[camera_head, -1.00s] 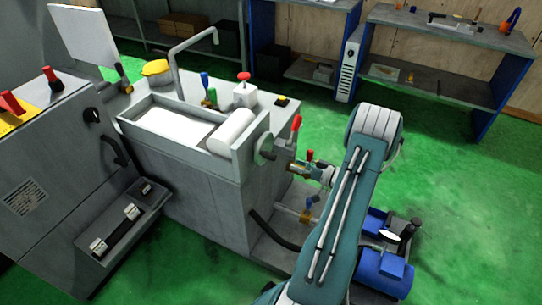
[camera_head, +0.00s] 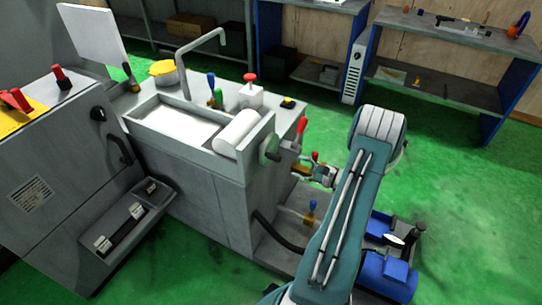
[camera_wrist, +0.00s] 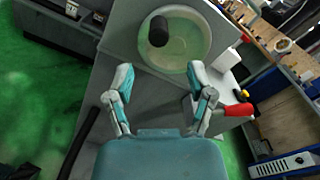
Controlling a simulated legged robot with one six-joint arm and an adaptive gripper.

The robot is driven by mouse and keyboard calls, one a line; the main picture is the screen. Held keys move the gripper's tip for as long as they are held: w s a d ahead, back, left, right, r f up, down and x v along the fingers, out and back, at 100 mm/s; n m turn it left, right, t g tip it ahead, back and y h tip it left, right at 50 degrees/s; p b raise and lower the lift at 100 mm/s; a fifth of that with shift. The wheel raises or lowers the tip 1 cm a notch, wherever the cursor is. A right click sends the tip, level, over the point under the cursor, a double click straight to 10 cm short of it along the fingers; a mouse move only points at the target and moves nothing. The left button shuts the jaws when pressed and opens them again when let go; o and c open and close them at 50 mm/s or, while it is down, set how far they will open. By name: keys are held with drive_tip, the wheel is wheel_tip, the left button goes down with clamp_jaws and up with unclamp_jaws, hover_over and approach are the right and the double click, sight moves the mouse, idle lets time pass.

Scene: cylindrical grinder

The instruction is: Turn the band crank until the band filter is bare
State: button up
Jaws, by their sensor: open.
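The band crank (camera_head: 270,149) is a round disc on the right side wall of the grey tank. In the wrist view the crank (camera_wrist: 184,50) is a pale greenish disc with a black knob (camera_wrist: 158,31) near its upper left. My gripper (camera_wrist: 160,74) is open and empty, its two fingers below the disc and the knob beyond the fingertips. In the head view my gripper (camera_head: 309,171) is right of the crank, apart from it. The band filter (camera_head: 176,122) shows as a white sheet in the tank top, with a white roll (camera_head: 236,131) at its right end.
A blue pump (camera_head: 385,272) is below my arm. A black hose (camera_head: 275,232) runs along the tank's base. Green floor is open to the right.

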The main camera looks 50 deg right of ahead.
sight(266, 153)
drive_tip(key=w+a+m, duration=0.1)
drive_tip(key=w, duration=0.2)
drive_tip(key=w+a+m, duration=0.1)
drive_tip(key=w+m, duration=0.1)
drive_tip(key=w, duration=0.2)
drive_tip(key=w+a+m, duration=0.1)
drive_tip(key=w+m, duration=0.1)
drive_tip(key=w, duration=0.1)
drive_tip(key=shift+w+a, duration=0.1)
drive_tip(key=shift+w, duration=0.2)
clamp_jaws()
